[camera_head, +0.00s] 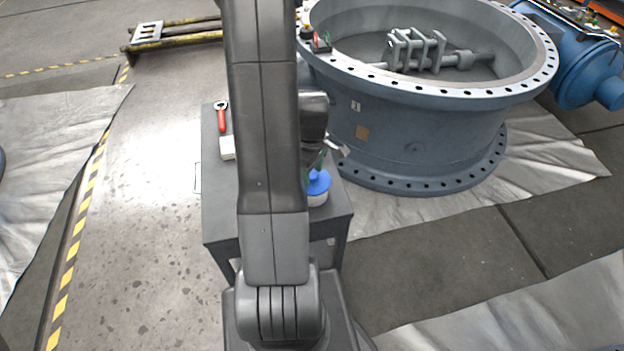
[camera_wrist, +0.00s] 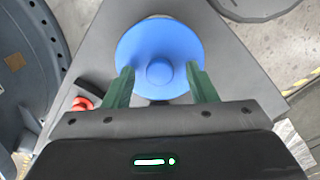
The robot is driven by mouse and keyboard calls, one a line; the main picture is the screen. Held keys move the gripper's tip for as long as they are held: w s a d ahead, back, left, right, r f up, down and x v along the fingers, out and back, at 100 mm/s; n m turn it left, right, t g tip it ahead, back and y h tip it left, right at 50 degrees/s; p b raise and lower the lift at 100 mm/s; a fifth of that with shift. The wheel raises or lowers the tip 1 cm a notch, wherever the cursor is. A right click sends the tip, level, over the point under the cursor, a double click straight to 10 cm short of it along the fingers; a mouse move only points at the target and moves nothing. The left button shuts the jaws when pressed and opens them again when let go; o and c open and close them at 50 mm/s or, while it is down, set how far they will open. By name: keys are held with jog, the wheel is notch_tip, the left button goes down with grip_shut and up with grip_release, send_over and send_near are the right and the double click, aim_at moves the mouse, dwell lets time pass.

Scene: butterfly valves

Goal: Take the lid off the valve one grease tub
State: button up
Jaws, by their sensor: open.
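The grease tub (camera_head: 317,200) is a white tub with a blue lid (camera_head: 319,182), standing on the small grey table beside the large valve. My arm hides part of it in the head view. In the wrist view the round blue lid (camera_wrist: 160,55) has a knob (camera_wrist: 159,71) at its middle and covers most of the tub. My gripper (camera_wrist: 159,76) is open, with its two green fingers to either side of the knob, over the lid. I cannot tell whether the fingertips touch the lid.
The grey table (camera_head: 222,231) also bears a red-handled tool (camera_head: 221,117) and a white block (camera_head: 228,148). The large blue-grey valve body (camera_head: 420,130) stands close at the table's right. The floor left of the table (camera_head: 150,200) is clear.

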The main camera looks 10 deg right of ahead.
jog(key=shift+f, duration=0.1)
jog(key=c, duration=1.1)
jog(key=shift+o, duration=0.2)
